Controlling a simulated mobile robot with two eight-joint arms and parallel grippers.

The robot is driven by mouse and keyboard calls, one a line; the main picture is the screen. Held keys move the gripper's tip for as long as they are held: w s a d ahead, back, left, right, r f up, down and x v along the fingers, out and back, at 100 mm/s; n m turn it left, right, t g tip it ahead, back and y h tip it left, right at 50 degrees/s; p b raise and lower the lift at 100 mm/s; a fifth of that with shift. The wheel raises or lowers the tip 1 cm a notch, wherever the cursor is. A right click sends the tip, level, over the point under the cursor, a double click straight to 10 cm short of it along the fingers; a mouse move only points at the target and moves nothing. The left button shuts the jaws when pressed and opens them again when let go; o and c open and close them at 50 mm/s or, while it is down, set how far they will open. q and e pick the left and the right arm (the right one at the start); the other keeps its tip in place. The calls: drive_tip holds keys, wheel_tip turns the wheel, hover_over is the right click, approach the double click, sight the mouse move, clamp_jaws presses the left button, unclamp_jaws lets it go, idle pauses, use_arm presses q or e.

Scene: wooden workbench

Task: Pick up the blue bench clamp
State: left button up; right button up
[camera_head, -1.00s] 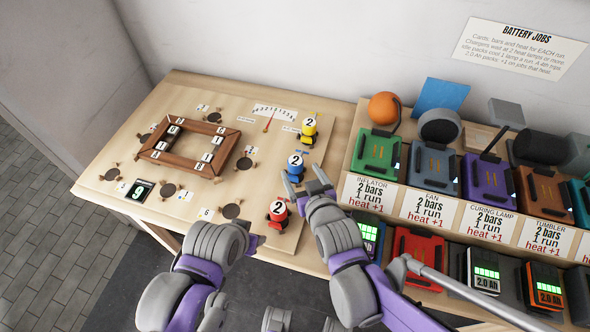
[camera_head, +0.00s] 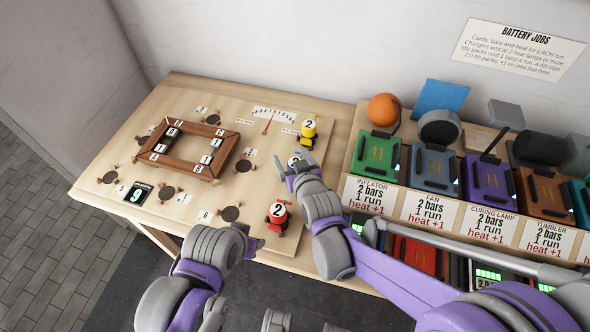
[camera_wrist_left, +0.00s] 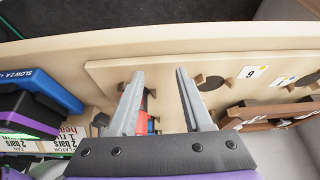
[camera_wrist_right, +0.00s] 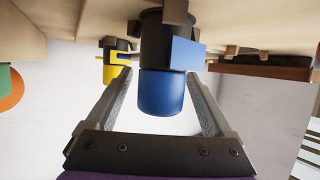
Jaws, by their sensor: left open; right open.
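The blue bench clamp (camera_head: 295,160) stands on the board between the yellow and red clamps, mostly hidden behind my right gripper in the head view. In the right wrist view the blue clamp (camera_wrist_right: 162,92) lies between the two open fingers, with a gap to each finger. My right gripper (camera_head: 287,166) is open at the clamp, not closed on it. My left gripper (camera_wrist_left: 160,95) is open and empty over the board's front edge; in its view a bit of red and blue shows between the fingers.
The yellow clamp (camera_head: 308,132) is behind and the red clamp (camera_head: 278,217) in front of the blue one. A wooden frame (camera_head: 190,148) lies left of them. The charger shelf (camera_head: 350,165) with several tools stands to the right.

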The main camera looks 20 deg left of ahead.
clamp_jaws()
drive_tip(key=shift+r, duration=0.15)
idle(0.4)
